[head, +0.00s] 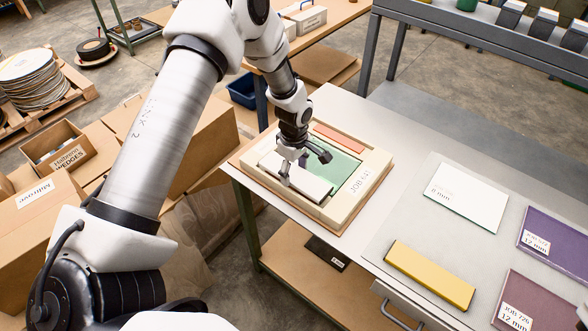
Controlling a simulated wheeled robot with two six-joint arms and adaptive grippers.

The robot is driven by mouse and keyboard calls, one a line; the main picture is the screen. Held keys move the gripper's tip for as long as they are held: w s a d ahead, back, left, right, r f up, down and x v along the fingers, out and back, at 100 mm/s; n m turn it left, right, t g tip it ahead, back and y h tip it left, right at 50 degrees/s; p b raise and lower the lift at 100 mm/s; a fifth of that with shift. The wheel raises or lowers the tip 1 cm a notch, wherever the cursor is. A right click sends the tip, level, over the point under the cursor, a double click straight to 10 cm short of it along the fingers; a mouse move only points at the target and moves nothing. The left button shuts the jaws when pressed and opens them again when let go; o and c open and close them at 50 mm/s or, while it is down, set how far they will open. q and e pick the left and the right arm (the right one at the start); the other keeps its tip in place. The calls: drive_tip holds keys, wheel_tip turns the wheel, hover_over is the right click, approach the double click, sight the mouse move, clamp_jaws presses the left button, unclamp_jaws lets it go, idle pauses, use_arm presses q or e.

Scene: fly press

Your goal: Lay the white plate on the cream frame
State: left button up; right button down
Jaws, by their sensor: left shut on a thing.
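The cream frame (337,215), marked JOB 641, lies on a brown board at the left end of the grey table. A green panel (343,168) and an orange-red strip (339,139) show inside it. A white plate (308,186) is at the frame's near left part, beside the green panel. My left gripper (303,163) is shut on this white plate from above and hides part of it. I cannot tell whether the plate touches the frame or hovers slightly over it. My right gripper is not in view.
On the table's grey mat lie another white plate (467,197) marked 8 mm, a yellow bar (430,275), a purple plate (558,240) and a mauve plate (536,304). Cardboard boxes (65,152) stand at left. The table is bare between the frame and the mat.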

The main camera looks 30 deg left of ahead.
use_arm(q)
drive_tip(key=shift+f, duration=0.2)
drive_tip(key=shift+f, duration=0.35)
drive_tip(key=shift+f+b, duration=0.2)
drive_tip(key=shift+b, duration=0.15)
drive_tip(key=o, duration=1.3)
drive_tip(key=shift+o, duration=0.2)
drive_tip(key=shift+r, duration=0.1)
wheel_tip(320, 180, up, 12)
